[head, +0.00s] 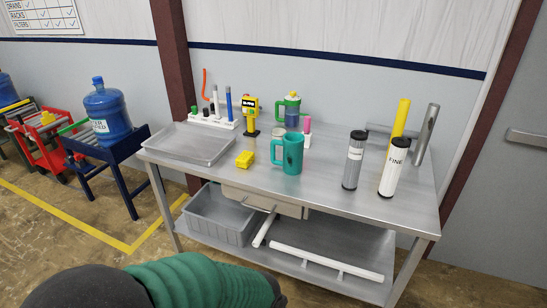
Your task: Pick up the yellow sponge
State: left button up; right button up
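A small yellow block, which looks like the yellow sponge (244,159), lies on the metal workbench (330,203). It sits just right of the shallow metal tray (190,144) and left of a teal mug (290,154). Nothing covers it from this angle. Neither of my grippers shows in the head view. Only a green ribbed and black part, apparently my own arm, fills the bottom edge, below the bench.
Behind the sponge stand a yellow handheld device (251,115) and a white rack (214,121) of pens or tools. Filter cylinders (355,161) stand to the right. A grey bin (220,215) rests on the lower shelf. A blue water jug (107,112) stands on a conveyor at left.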

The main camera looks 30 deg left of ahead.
aim_at(244, 160)
jog(key=j+z, duration=0.45)
jog(key=j, duration=0.25)
jog(key=j+z, duration=0.45)
jog(key=j, duration=0.3)
